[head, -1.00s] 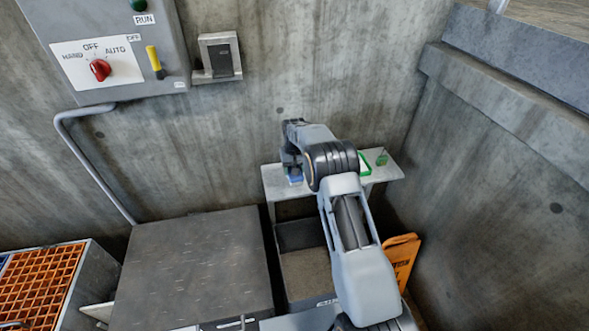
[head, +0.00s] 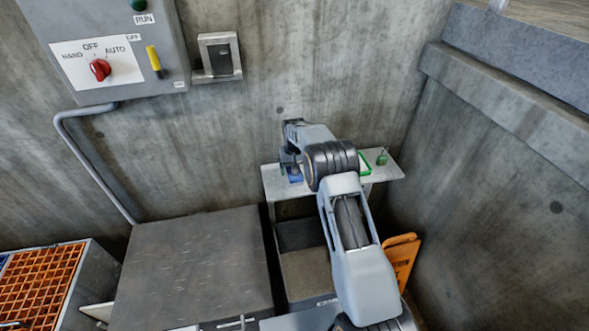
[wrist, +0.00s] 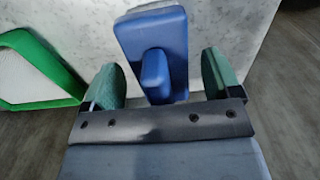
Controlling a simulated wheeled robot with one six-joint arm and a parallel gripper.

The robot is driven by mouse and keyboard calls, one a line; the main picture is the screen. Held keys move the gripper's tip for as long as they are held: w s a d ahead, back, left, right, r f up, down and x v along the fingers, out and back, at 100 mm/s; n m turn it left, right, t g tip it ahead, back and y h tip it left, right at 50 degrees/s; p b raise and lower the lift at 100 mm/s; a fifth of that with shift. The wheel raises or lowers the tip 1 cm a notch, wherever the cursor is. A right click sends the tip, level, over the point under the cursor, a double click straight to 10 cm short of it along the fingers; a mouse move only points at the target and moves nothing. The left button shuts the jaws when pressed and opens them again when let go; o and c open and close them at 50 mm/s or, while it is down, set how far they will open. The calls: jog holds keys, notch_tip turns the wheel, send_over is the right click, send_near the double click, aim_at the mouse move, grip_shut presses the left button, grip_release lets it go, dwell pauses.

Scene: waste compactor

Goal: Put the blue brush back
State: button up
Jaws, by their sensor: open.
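The blue brush (wrist: 154,36) lies on a pale shelf (wrist: 225,30) in the wrist view, its raised blue grip between the fingers. My gripper (wrist: 160,88) is open, with one green-padded finger on each side of the brush and a visible gap to it. In the head view, part of the blue brush (head: 295,178) shows on the shelf, under my gripper (head: 289,168). My arm hides the middle of the shelf there.
A grey open bin (head: 305,270) stands below. A grey lidded box (head: 195,265) is at left, and an orange sign (head: 401,262) leans at right.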

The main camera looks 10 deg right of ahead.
notch_tip(320, 180, up, 12)
jog(key=shift+f+p, duration=0.15)
jog(key=shift+p, duration=0.15)
jog(key=s+r+t, duration=0.1)
jog(key=s+r, duration=1)
jog(key=s, duration=0.3)
jog(key=s+f+t, duration=0.1)
jog(key=s, duration=0.9)
jog(key=s+f+t, duration=0.1)
jog(key=s+f, duration=0.1)
jog(key=s, duration=0.9)
jog(key=shift+f, duration=0.25)
jog(key=shift+s, duration=0.1)
notch_tip(320, 180, up, 10)
jog(key=p, duration=0.9)
jog(key=shift+s+r+t, duration=0.15)
jog(key=shift+t, duration=0.15)
